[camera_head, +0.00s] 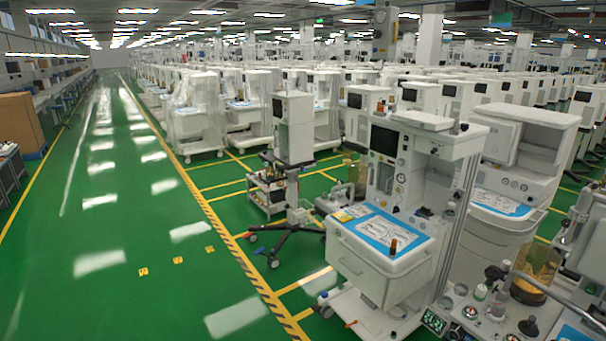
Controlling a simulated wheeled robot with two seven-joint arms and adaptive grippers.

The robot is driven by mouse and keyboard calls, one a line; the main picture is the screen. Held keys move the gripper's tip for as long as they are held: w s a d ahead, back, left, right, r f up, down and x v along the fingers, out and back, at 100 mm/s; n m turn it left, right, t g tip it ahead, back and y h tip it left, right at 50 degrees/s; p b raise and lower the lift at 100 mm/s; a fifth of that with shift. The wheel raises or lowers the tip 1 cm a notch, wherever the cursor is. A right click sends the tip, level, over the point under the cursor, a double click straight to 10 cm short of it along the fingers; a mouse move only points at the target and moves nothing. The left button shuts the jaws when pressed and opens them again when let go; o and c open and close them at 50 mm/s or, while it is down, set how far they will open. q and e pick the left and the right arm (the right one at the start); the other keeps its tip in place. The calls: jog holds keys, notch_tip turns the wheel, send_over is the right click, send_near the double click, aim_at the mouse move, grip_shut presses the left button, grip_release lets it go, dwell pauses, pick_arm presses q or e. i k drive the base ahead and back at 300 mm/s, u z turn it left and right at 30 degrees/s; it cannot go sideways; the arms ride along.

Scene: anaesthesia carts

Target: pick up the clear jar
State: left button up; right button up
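A clear jar-like cylinder (535,272) with yellow-orange content stands upright at the lower right, on the near cart's work surface. A thin grey bar crosses in front of its lower part. I cannot tell if it is the only clear jar here. A small orange-brown bottle (393,247) stands on the blue-and-white top of the middle cart. Neither of my grippers shows in the head view.
The near cart top (470,325) holds several small bottles and fittings close to the cylinder. The white middle anaesthesia cart (375,270) stands left of it. Rows of carts fill the back. The green floor aisle (110,220) at left is clear.

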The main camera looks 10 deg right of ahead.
aim_at(451, 208)
jog(key=u, duration=0.05)
jog(key=i, duration=1.95)
jog(key=z, duration=0.65)
jog(key=i, duration=1.05)
jog(key=z, duration=0.55)
